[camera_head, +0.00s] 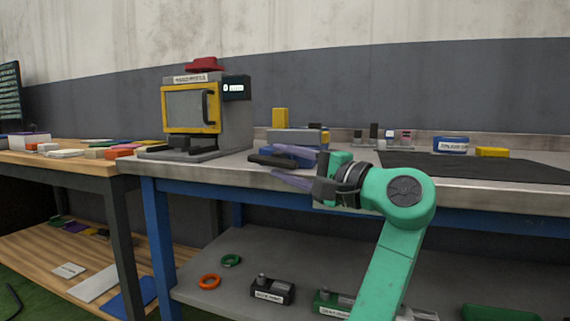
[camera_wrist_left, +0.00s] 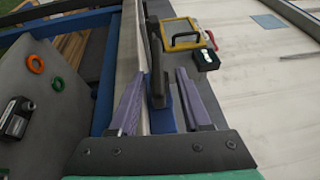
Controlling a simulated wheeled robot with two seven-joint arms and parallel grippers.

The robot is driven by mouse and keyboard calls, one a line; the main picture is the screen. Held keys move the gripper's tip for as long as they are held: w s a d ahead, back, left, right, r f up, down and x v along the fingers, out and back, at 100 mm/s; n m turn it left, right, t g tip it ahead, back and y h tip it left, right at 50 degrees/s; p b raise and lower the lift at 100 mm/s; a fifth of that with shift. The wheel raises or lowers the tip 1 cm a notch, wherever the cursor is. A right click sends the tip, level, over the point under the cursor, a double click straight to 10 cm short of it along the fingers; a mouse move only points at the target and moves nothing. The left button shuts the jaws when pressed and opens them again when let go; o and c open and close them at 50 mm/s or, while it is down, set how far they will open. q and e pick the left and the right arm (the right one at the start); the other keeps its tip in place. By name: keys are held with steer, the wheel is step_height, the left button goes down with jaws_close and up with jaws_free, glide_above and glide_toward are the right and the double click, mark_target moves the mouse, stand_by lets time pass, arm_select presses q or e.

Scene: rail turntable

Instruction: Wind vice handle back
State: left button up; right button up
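The vice (camera_head: 292,137), blue with a grey top, stands at the front edge of the steel bench. Its dark handle (camera_head: 268,160) sticks out at the front left. My left gripper (camera_head: 297,169) is at the front of the vice, its purple fingers level with the handle. In the left wrist view the fingers of my left gripper (camera_wrist_left: 160,74) are apart, with the dark handle (camera_wrist_left: 155,50) and some blue of the vice (camera_wrist_left: 165,118) between them. Whether a finger touches the handle cannot be told. The vice jaws are partly hidden. My right gripper is not in view.
A yellow-framed machine (camera_head: 190,108) stands left of the vice. A wooden table (camera_head: 70,158) stands at the left. The shelf below holds rings and small vices.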

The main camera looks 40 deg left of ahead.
arm_select(q)
steer(key=shift+d, duration=0.1)
steer(key=d+f+p, duration=0.1)
steer(key=d+p, duration=0.2)
steer(key=d, duration=1.1)
steer(key=shift+s+d+f, duration=0.15)
steer(key=shift+s+f, duration=0.1)
steer(key=shift+s, duration=0.2)
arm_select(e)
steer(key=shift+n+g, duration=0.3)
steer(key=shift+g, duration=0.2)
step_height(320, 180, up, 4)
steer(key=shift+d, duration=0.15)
